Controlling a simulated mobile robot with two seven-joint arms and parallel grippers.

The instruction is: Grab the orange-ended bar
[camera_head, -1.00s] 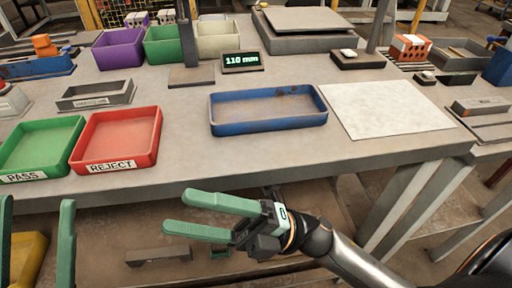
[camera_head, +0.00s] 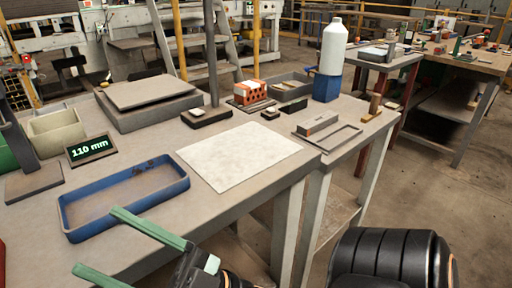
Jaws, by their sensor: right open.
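A grey bar (camera_head: 317,123) lies on the right part of the bench, beside a thin grey frame. It is small in the view, and I cannot clearly make out an orange end on it. My left gripper is out of view.
A blue tray (camera_head: 68,216) and a white sheet (camera_head: 240,157) lie on the near bench. A display (camera_head: 90,149) reads 110 mm. A white bottle (camera_head: 334,47) stands above a blue holder (camera_head: 327,86). Open floor (camera_head: 440,190) lies at the right.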

